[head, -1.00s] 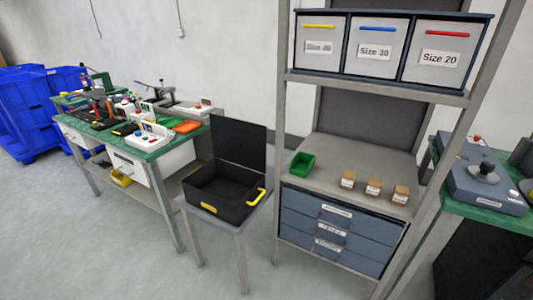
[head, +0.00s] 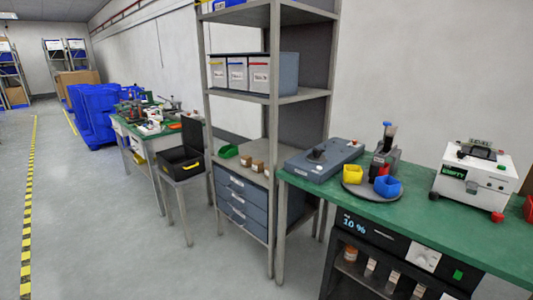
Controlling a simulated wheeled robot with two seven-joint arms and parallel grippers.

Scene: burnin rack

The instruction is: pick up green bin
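The small green bin (head: 228,151) sits on the middle shelf of the grey metal rack (head: 272,110), at the shelf's left end. It looks empty from this angle, though its inside is hard to see. Several small brown boxes (head: 257,166) stand to its right on the same shelf. Neither of my grippers shows in the head view.
An open black case (head: 182,165) stands on a small table left of the rack. A green-topped bench (head: 440,225) with a yellow bin (head: 351,174), a blue bin (head: 388,187) and a white machine (head: 475,178) fills the right. Grey floor (head: 110,240) is clear at left.

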